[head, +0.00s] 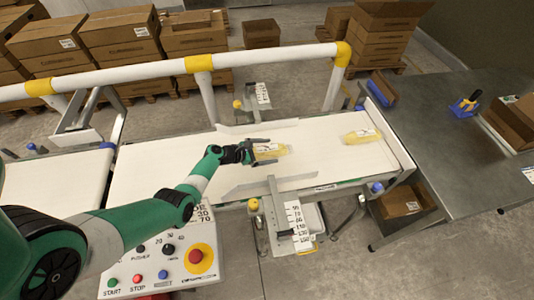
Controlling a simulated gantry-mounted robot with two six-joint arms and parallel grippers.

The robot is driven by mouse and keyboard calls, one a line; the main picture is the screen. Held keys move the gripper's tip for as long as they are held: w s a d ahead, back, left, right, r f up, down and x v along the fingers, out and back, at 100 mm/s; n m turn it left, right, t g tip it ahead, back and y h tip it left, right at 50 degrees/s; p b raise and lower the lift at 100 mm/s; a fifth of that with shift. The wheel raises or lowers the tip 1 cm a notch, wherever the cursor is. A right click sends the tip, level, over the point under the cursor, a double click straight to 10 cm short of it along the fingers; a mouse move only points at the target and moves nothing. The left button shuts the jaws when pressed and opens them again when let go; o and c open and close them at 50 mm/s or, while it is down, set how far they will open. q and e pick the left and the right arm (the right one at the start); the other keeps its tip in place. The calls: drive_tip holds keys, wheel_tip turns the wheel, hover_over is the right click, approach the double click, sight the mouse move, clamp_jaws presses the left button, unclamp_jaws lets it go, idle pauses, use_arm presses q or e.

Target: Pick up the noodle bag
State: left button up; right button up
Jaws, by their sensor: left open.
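Two yellow bags lie on the white belt (320,172). One noodle bag (270,152) is near the middle of the belt, between the metal side guides. The other bag (361,136) lies farther right, near the belt's end. My left gripper (258,152) reaches in from the left, its jaws open at the left end of the nearer bag. The fingers partly cover that bag, and I cannot tell whether they touch it. My right gripper is not in view.
Metal guides (258,127) flank the belt. A white rail (140,72) runs behind it. A control panel (165,262) with buttons stands in front. A steel table (455,140) is at the right. Cardboard boxes (120,35) are stacked behind. The belt's right part is mostly clear.

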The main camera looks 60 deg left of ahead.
use_arm(q)
clamp_jaws()
idle(0.3)
drive_tip(key=shift+r, duration=0.1)
